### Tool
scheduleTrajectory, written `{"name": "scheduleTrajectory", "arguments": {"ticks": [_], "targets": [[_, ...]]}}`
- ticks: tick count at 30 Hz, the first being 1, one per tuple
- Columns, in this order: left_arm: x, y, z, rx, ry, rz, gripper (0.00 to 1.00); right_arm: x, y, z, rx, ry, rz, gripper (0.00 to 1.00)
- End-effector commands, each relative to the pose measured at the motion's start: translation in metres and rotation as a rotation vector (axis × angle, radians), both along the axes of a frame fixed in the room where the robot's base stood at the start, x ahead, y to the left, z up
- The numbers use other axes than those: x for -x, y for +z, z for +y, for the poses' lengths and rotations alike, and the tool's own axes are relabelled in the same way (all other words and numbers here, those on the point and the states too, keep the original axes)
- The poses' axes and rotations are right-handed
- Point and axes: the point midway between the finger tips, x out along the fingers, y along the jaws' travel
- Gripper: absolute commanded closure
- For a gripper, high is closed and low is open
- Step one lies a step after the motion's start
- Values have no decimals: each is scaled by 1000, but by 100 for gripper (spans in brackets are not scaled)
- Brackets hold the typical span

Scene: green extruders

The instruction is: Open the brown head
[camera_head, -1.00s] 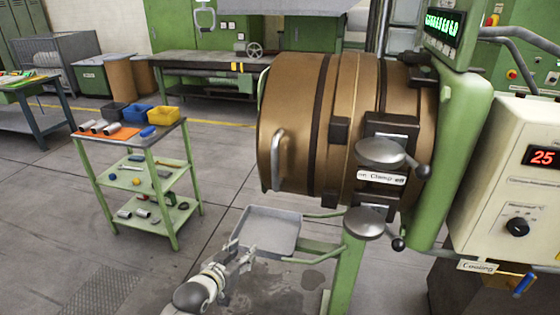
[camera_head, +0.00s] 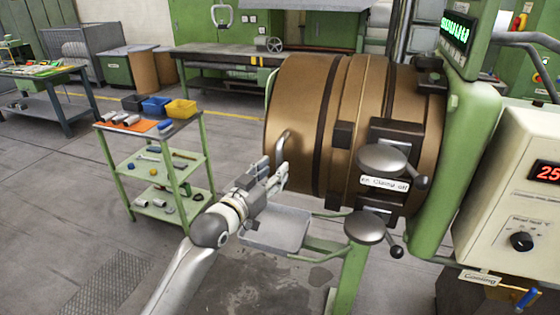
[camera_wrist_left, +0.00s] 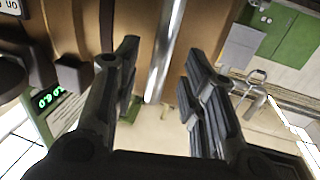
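The brown head (camera_head: 300,105) is a large brown drum joined to the green machine (camera_head: 472,150). It appears closed against the machine. My left gripper (camera_head: 273,168) is at the lower part of this handle. In the left wrist view the handle (camera_wrist_left: 165,45) is a shiny bar between the two spread fingers of my left gripper (camera_wrist_left: 160,62). The fingers stand apart from the bar, one on each side. My right gripper is in neither view.
A grey tray (camera_head: 268,240) is below the head. A green trolley (camera_head: 172,135) with bins and parts stands to the left. Floor between trolley and head is open.

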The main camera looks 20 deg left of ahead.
Motion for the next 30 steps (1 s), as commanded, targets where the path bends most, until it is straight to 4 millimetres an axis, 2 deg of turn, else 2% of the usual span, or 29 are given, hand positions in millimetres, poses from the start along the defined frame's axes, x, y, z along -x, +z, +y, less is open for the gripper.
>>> {"name": "scheduleTrajectory", "arguments": {"ticks": [3,9,21,23,30], "targets": [[-17,2,-4,0,-1,1,61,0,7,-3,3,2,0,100],[-34,1,-8,0,0,0,61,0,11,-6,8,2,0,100],[-40,-1,-10,-1,-1,0,61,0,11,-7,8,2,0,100],[-40,-1,-10,-1,-1,0,66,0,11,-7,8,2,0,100],[-40,-1,-10,-1,-1,1,97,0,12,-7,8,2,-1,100]]}}
